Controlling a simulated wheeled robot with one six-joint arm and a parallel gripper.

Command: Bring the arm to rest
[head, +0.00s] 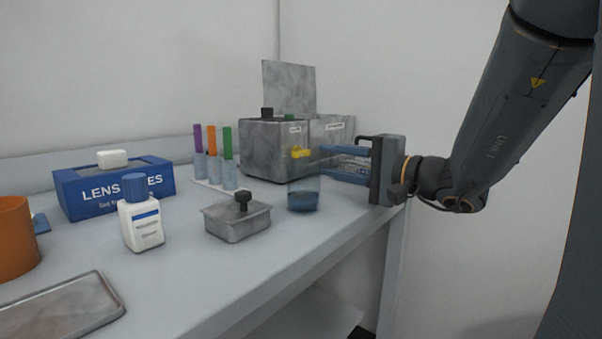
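My arm reaches in from the upper right, with my gripper (321,164) pointing left over the right end of the bench. Its two blue fingers are spread apart, with nothing visible gripped between them.
On the bench (190,285) are a lidded metal box (238,222), a white bottle with blue cap (142,222), a blue lens-wipes box (100,190), colored-capped tubes (213,170), an orange container (14,238) and a metal tray (65,312). Free air lies right of the bench edge.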

